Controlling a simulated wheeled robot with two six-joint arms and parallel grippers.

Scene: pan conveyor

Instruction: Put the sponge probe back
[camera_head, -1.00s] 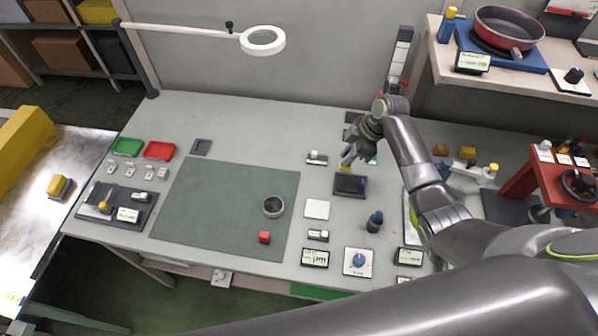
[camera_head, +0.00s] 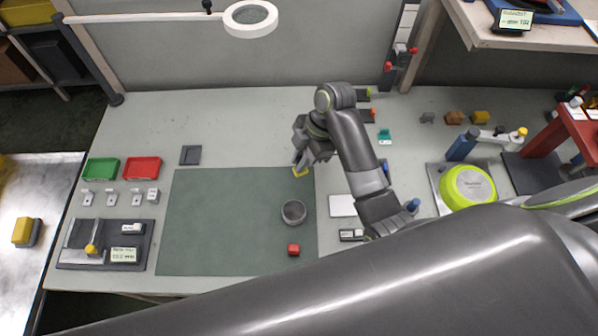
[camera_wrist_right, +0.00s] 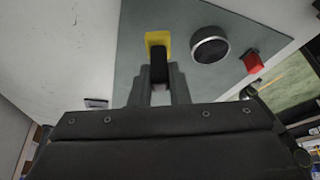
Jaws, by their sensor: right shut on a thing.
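My right gripper (camera_head: 302,162) is shut on the sponge probe, which has a yellow end (camera_head: 300,171) and a dark handle. In the right wrist view the yellow end (camera_wrist_right: 158,40) sticks out beyond the fingers (camera_wrist_right: 158,90), over the green mat's edge. In the head view it is at the mat's far right corner; I cannot tell whether it touches. The dark holder seen earlier right of the mat is hidden behind my right arm. My left gripper is not in view.
The green mat (camera_head: 220,220) holds a round dark-sided cup (camera_head: 293,212) and a red block (camera_head: 293,249). Green (camera_head: 101,169) and red (camera_head: 142,168) trays stand at the left. A lime-topped round device (camera_head: 467,186) stands at the right. The table's back left is clear.

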